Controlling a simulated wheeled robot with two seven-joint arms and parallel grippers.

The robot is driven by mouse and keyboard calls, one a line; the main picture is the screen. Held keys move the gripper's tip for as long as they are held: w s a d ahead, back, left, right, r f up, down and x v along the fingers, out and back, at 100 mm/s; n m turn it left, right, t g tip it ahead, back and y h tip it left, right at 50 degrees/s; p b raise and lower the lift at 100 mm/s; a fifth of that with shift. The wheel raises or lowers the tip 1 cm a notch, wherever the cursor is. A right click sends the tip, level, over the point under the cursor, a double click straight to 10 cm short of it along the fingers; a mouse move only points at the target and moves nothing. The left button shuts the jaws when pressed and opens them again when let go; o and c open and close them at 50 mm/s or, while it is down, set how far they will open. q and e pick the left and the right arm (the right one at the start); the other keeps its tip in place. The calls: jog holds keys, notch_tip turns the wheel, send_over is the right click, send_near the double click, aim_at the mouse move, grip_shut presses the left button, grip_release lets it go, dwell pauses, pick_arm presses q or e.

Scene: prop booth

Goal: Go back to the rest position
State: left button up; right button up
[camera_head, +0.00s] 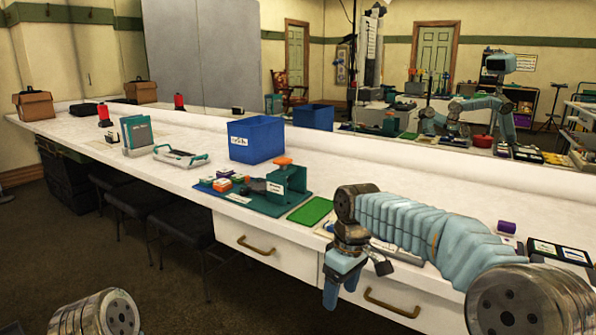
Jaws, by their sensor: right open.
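My right arm (400,222) reaches in from the lower right over the front edge of the white counter (120,158). Its gripper (354,279) hangs downward in front of the drawer fronts, open, with nothing seen between its fingers. A rounded metal joint of my left arm (100,316) shows at the bottom left. My left gripper is outside the picture.
A green press-like fixture (287,187) with small coloured blocks stands left of my right gripper, beside a bright green mat (310,211). A blue bin (256,139) stands behind. Chairs (180,222) stand under the counter. A mirror runs along the back.

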jog(key=s+f+m+y, duration=0.1)
jog(key=s+f+m, duration=0.15)
jog(key=f, duration=1.05)
jog(key=s+f+m+y, duration=0.1)
jog(key=s+f+m, duration=0.15)
jog(key=f, duration=1.05)
jog(key=s+f+m, duration=0.3)
jog(key=s+f, duration=0.3)
jog(key=s, duration=0.3)
jog(key=s+d+f+m+y, duration=0.1)
jog(key=s+f+m, duration=0.2)
jog(key=s+f, duration=0.4)
jog(key=s, duration=0.3)
jog(key=shift+d+t, duration=0.2)
jog(key=shift+t, duration=0.2)
